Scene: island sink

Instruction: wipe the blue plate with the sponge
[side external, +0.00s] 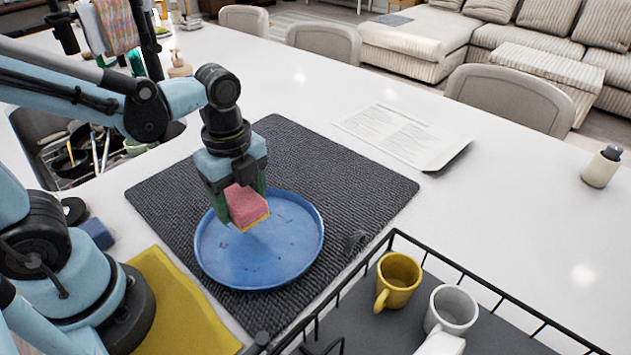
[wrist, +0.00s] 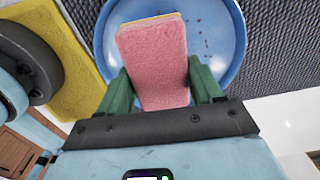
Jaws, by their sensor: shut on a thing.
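The blue plate (side external: 290,250) lies on the dark grey mat, with several small dark specks on its surface. It also shows in the wrist view (wrist: 222,35), where specks are visible near its upper right. My gripper (side external: 243,206) is shut on the pink sponge (side external: 247,204), which has a yellow underside. The sponge is over the upper-left part of the plate in the side view. I cannot tell whether its lower edge touches the plate. In the wrist view the sponge (wrist: 153,62) sits between the green fingers and hides part of the plate.
The dark grey mat (side external: 360,185) lies under the plate. A black wire rack (side external: 345,330) at the front right holds a yellow mug (side external: 398,280) and white mugs (side external: 450,312). A yellow cloth (side external: 180,305) lies at the front left. A paper sheet (side external: 395,135) lies behind the mat.

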